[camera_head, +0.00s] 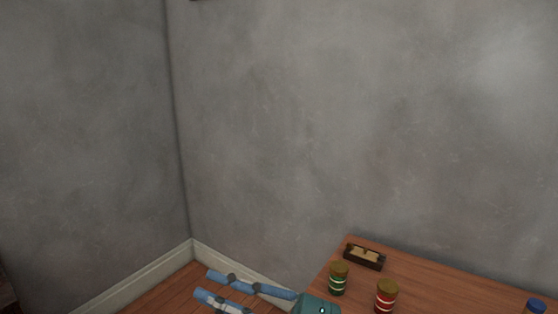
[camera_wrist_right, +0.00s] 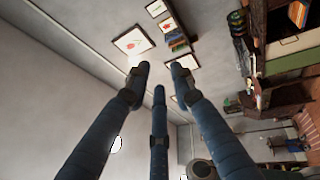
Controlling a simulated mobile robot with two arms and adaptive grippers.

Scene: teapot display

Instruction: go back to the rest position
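My right gripper (camera_head: 207,285) is at the bottom of the head view, left of the wooden table. Its blue fingers point left and are apart, with nothing between them. In the right wrist view the three fingers of my right gripper (camera_wrist_right: 160,80) reach up into free space, empty and with gaps between their tips. My left gripper is in neither view. No teapot shows in these frames.
The wooden table (camera_head: 454,292) bears a green jar (camera_head: 338,281), a red jar (camera_head: 386,297), a dark holder (camera_head: 364,257) and a blue-lidded jar (camera_head: 535,307). Grey walls (camera_head: 330,120) stand behind. Framed pictures (camera_wrist_right: 133,41) and furniture (camera_wrist_right: 284,96) show in the wrist view.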

